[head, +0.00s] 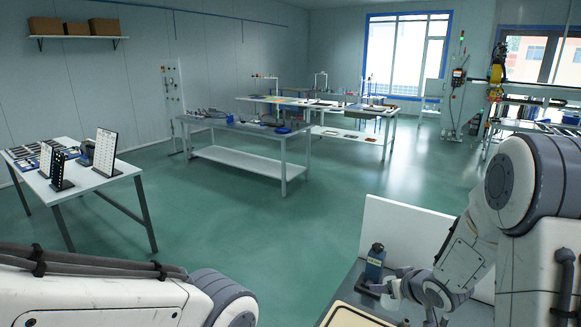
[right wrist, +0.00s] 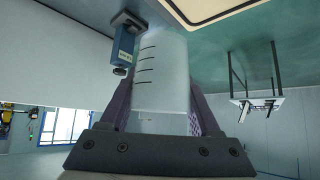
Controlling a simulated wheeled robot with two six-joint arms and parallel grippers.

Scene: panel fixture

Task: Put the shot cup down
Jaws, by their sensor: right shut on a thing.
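The shot cup (right wrist: 162,70) is translucent with dark level marks. My right gripper (right wrist: 162,112) is shut on it, one finger on each side. The cup (head: 389,299) shows only as a pale patch there, partly hidden by the gripper. I cannot tell whether its base touches anything. My left arm crosses the lower left of the head view; its gripper is out of frame.
A beige tray (head: 345,314) lies at the bench front. A white panel (head: 402,232) rises behind. Other tables stand farther off.

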